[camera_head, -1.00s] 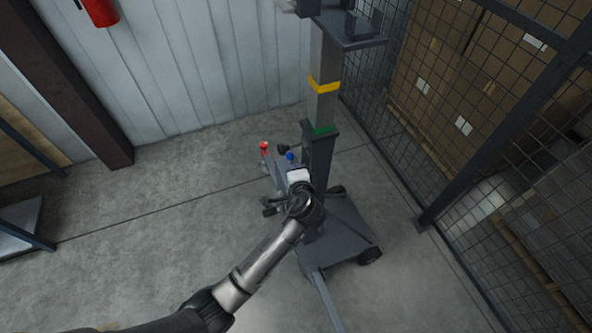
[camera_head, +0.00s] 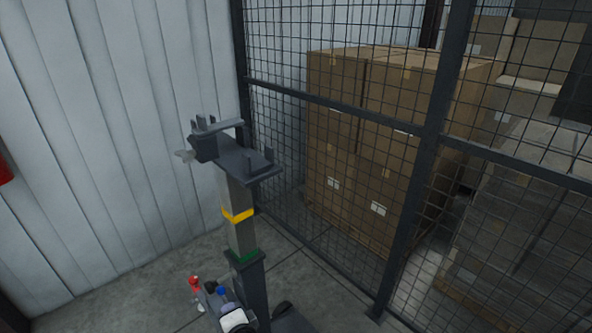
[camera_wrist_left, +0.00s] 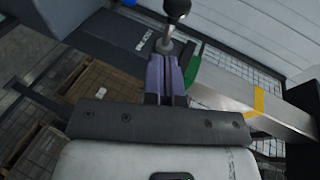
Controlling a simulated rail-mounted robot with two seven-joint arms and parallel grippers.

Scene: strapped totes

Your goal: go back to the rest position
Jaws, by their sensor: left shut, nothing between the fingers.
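My left gripper (camera_head: 228,306) shows at the bottom of the head view, close to the control knobs of a grey wheeled mast stand (camera_head: 243,236). Most of my left arm is out of frame. In the left wrist view its two purple-grey fingers (camera_wrist_left: 165,80) are together with nothing between them. A black ball knob on a metal stem (camera_wrist_left: 176,12) stands just beyond the fingertips; I cannot tell whether they touch. My right gripper is not in view.
The mast has a yellow band (camera_head: 238,215), a forked top (camera_head: 238,160) and red (camera_head: 194,281) and blue (camera_head: 222,291) knobs. A mesh fence (camera_head: 420,150) stands right, with stacked cartons (camera_head: 345,150) behind it. A white wall (camera_head: 100,130) is left.

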